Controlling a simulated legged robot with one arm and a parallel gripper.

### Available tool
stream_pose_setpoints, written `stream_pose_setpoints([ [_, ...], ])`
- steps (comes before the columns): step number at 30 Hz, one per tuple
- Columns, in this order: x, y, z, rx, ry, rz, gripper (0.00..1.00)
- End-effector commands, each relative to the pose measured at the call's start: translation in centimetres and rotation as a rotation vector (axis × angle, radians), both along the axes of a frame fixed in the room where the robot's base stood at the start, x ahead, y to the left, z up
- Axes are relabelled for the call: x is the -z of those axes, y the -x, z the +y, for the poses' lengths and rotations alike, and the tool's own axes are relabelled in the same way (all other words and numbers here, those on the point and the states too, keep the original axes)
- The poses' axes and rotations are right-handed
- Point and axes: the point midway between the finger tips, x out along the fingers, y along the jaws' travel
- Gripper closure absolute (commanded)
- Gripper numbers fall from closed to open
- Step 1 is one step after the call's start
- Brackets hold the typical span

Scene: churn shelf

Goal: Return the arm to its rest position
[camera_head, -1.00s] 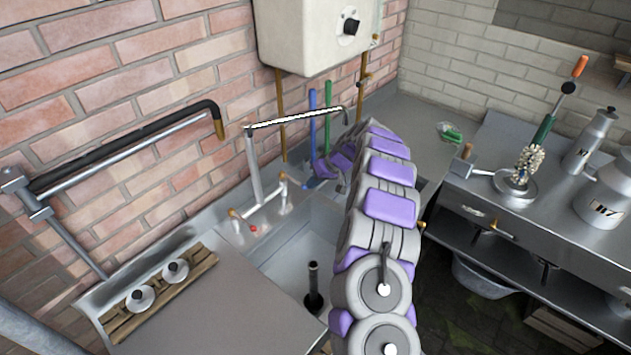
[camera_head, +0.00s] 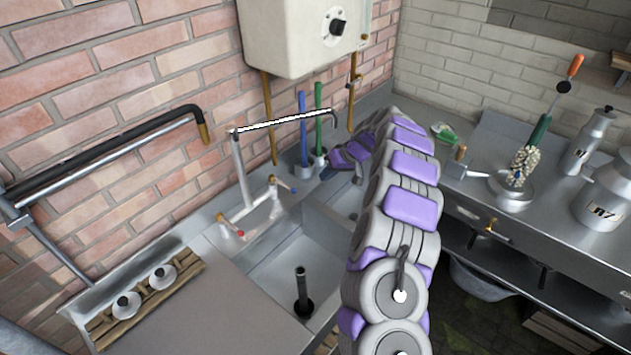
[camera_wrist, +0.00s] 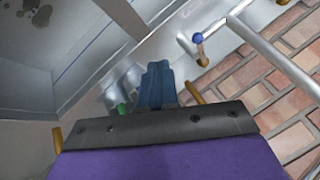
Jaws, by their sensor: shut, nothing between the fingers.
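My arm, grey with purple pads (camera_head: 412,208), reaches from the bottom of the head view over the right part of the sink. My gripper (camera_head: 328,173) is at its far end, near the blue and green upright handles by the wall. The arm partly hides the sink behind it. In the wrist view, the blue fingers of my gripper (camera_wrist: 157,85) are together, with nothing seen held between them.
A sink (camera_head: 290,265) with a tap (camera_head: 241,175) and a black-based standpipe (camera_head: 302,292) lies left of my arm. A white water heater (camera_head: 300,35) hangs above. At right, a steel counter (camera_head: 480,200) holds metal cans (camera_head: 590,140) and a brush in a dish (camera_head: 513,190).

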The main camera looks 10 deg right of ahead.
Motion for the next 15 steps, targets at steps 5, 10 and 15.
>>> stream_pose_setpoints([
  [5, -3.1, 0.7, -0.7, -0.002, 0.009, -0.004, 1.00],
  [10, -4.3, 1.2, -1.8, -0.001, 0.009, -0.004, 1.00],
  [15, -4.5, 1.4, -2.8, -0.001, -0.001, 0.000, 1.00],
])
